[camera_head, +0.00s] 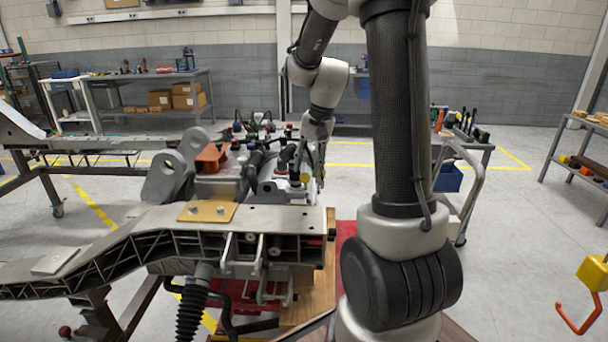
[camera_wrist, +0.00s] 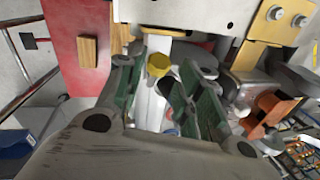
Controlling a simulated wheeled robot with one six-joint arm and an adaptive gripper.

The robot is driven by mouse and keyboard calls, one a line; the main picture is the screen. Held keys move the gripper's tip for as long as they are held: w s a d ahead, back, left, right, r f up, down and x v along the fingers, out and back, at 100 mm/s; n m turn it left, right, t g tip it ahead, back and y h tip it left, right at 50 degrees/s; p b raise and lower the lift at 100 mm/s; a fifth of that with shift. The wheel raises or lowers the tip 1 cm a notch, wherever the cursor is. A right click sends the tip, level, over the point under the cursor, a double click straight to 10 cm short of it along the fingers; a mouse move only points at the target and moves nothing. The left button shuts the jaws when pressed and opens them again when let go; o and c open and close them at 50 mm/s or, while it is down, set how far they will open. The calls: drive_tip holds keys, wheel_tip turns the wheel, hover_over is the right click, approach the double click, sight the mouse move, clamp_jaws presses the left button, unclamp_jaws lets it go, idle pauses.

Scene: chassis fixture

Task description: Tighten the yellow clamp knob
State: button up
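The yellow clamp knob (camera_wrist: 158,65) shows in the wrist view as a small round cap above a pale bar. My gripper (camera_wrist: 157,70) has its two green-padded fingers spread, one on each side of the knob. Gaps show between the knob and both fingers, so I see no contact. Whether the knob lies at fingertip depth or beyond is hard to tell.
The grey chassis beam (camera_head: 120,232) fills the lower left of the head view, with a brass-coloured plate (camera_head: 208,211) on it. An orange bracket (camera_head: 211,158) and grey lugs stand close left of my gripper.

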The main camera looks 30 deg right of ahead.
sight(307, 175)
drive_tip(key=shift+x, duration=1.95)
drive_tip(key=shift+c, duration=0.2)
drive_tip(key=c, duration=0.7)
drive_tip(key=shift+s+d+m+t+y, duration=0.15)
drive_tip(key=shift+d+m+t+y, duration=0.05)
drive_tip(key=shift+m+t+y, duration=1)
drive_tip(key=shift+m+t, duration=0.2)
drive_tip(key=shift+t, duration=0.1)
drive_tip(key=o, duration=0.7)
drive_tip(key=shift+o, duration=0.2)
